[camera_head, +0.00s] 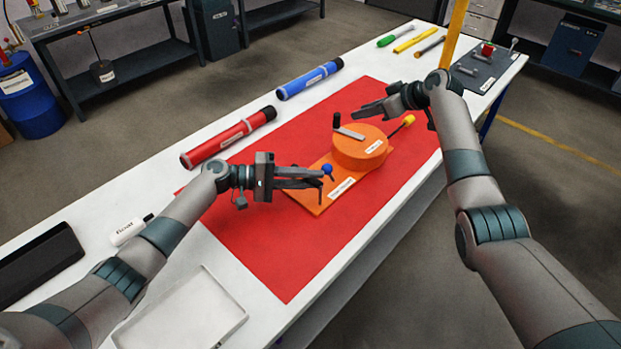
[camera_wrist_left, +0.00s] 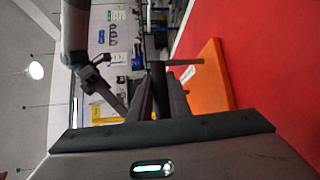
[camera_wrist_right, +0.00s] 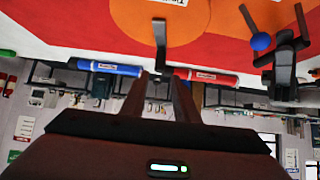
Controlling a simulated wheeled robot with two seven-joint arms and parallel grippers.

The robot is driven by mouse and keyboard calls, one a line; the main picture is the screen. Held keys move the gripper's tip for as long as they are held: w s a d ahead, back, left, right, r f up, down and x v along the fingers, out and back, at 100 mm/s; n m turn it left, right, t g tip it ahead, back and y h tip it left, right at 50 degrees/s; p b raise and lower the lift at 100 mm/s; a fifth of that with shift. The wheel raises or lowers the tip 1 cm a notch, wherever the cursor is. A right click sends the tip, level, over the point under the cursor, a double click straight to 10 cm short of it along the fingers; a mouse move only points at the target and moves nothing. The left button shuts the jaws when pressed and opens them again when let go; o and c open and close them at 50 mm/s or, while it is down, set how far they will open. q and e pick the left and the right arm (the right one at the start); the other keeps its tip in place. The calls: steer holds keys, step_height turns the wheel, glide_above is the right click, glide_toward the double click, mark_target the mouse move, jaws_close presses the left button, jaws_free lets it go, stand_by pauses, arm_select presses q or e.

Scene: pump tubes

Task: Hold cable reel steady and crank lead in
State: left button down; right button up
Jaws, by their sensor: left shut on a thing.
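The orange cable reel (camera_head: 360,152) sits on an orange base plate (camera_head: 318,200) on the red mat. A grey crank arm (camera_head: 350,133) with an upright black grip (camera_head: 336,121) lies across its top. A blue ball knob (camera_head: 327,169) on a thin rod stands at the near-left of the base. My left gripper (camera_head: 321,178) is shut on this blue-knobbed handle; its fingers hide part of the contact. A yellow-tipped black rod (camera_head: 408,120) sticks out at the reel's right.
A red tube (camera_head: 228,138) and a blue tube (camera_head: 309,79) lie along the mat's far edge. A white tray (camera_head: 180,318) and a black case (camera_head: 40,265) are at lower left. Several small tools and a dark board (camera_head: 478,70) lie at the far right end.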

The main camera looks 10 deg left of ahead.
steer(key=c, duration=0.5)
steer(key=shift+a, duration=0.2)
jaws_close()
steer(key=a+r+n+h, duration=0.2)
steer(key=a+n+h, duration=0.6)
steer(key=n, duration=1.1)
steer(key=shift+s+a+r+n+t+h, duration=0.2)
steer(key=shift+s+n+t+h, duration=0.1)
steer(key=shift+s+n, duration=0.1)
steer(key=shift+f, duration=0.2)
step_height(320, 180, down, 9)
steer(key=shift+r, duration=0.15)
